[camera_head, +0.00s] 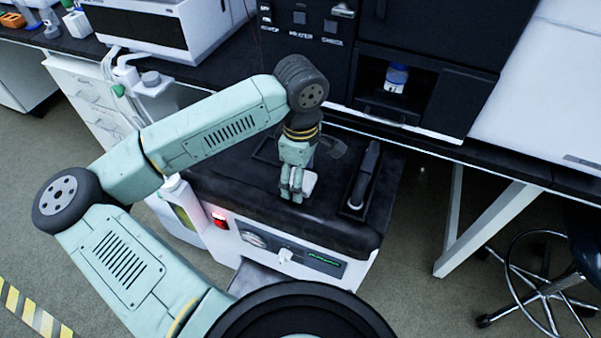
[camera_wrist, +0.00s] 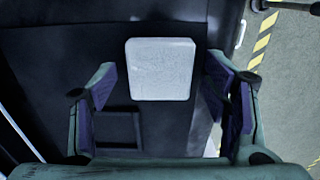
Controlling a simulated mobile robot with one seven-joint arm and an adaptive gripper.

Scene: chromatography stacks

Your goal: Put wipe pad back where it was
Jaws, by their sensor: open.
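The wipe pad (camera_wrist: 160,68) is a white, rounded square with a speckled face. In the wrist view it shows above a dark surface, between and slightly beyond my fingertips. In the head view the pad (camera_head: 309,183) is a small white patch beside my fingers, partly hidden by them. My gripper (camera_head: 292,194) points down over the black top of the white bench unit (camera_head: 330,226). Its fingers are spread, with a gap on both sides of the pad in the wrist view. I cannot tell whether the pad rests on the top.
A dark tray (camera_head: 346,207) holding a long black handled object (camera_head: 366,172) lies right of my gripper. A dark square outline (camera_wrist: 120,110) shows near my left finger in the wrist view. Black instrument stacks (camera_head: 420,60) rise behind. The front of the black top is clear.

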